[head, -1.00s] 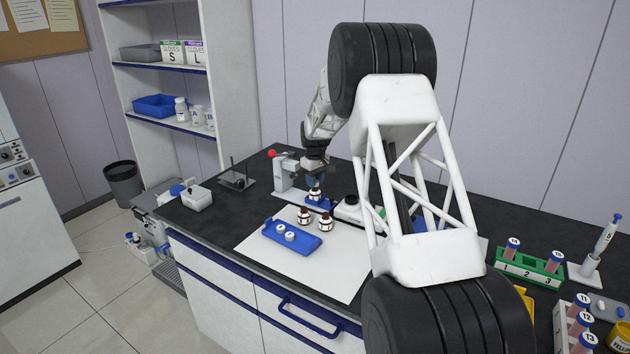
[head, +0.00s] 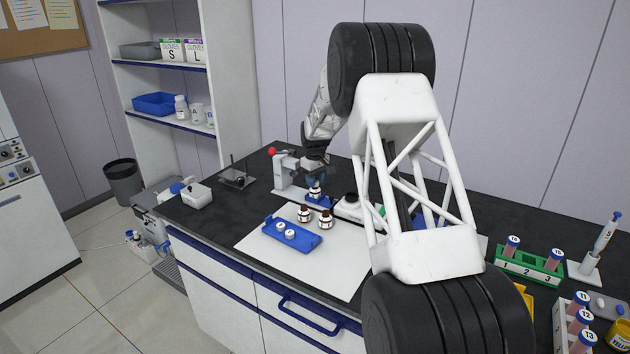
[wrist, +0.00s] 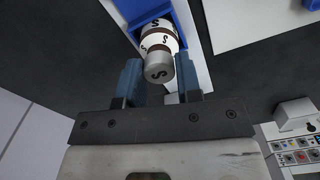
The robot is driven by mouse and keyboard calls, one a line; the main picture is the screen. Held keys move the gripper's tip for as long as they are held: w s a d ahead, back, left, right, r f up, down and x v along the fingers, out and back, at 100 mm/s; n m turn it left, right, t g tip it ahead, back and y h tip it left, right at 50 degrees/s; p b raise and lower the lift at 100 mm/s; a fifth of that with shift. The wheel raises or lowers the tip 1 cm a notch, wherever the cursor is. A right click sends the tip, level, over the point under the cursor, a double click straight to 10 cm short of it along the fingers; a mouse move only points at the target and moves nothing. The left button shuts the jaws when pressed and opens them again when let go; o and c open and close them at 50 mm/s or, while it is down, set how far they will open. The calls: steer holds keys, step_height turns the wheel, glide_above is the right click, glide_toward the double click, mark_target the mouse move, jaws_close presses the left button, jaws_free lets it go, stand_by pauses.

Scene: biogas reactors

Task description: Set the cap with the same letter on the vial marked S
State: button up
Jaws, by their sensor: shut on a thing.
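My gripper (wrist: 159,76) is shut on this cap, right at the vial's top. I cannot tell whether the cap is fully seated. In the head view the vial (head: 315,194) is small and partly hidden by my gripper (head: 316,184).
A press-like stand with a red knob (head: 272,151) is left of my gripper. A green tube rack (head: 528,265) stands right.

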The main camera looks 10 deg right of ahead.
steer(key=shift+f, duration=0.2)
stand_by(0.4)
steer(key=o, duration=1.4)
steer(key=shift+c, duration=0.2)
steer(key=shift+r, duration=0.1)
steer(key=shift+r, duration=3.4)
steer(key=shift+r, duration=0.1)
